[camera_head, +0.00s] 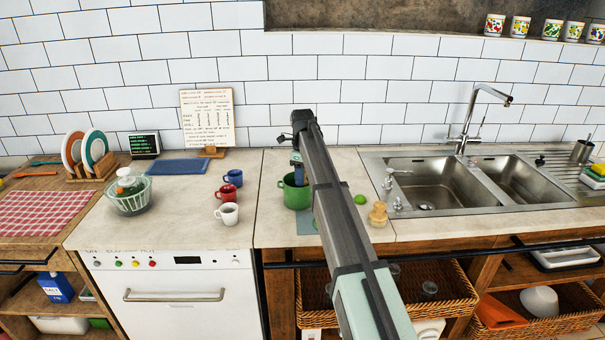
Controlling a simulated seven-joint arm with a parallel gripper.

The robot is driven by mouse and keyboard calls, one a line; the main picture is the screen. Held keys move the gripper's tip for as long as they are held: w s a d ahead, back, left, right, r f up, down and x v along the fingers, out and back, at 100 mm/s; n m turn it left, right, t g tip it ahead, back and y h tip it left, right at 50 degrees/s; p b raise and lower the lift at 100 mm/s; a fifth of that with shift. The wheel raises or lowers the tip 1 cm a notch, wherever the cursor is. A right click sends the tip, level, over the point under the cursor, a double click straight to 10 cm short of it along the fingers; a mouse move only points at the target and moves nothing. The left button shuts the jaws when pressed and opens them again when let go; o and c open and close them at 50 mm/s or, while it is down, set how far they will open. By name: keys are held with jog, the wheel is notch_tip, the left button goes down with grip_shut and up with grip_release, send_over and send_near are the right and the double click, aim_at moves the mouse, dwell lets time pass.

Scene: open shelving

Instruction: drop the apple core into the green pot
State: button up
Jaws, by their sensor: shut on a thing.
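The green pot (292,196) stands on the light counter, left of the sink, partly covered by my arm. My gripper (297,170) points down over the pot, with its fingertips at about the height of the pot's rim. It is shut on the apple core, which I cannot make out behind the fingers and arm. I cannot tell whether the fingertips are inside the rim or just above it.
A green lime (360,199) and a small wooden figure-like shaker (378,213) stand right of my arm. Blue (234,178), red (230,194) and white (227,214) mugs stand left of the pot. The double sink (460,185) lies to the right.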

jog(key=o, duration=1.1)
notch_tip(320, 180, up, 14)
jog(key=shift+f, duration=0.1)
jog(key=shift+d, duration=0.1)
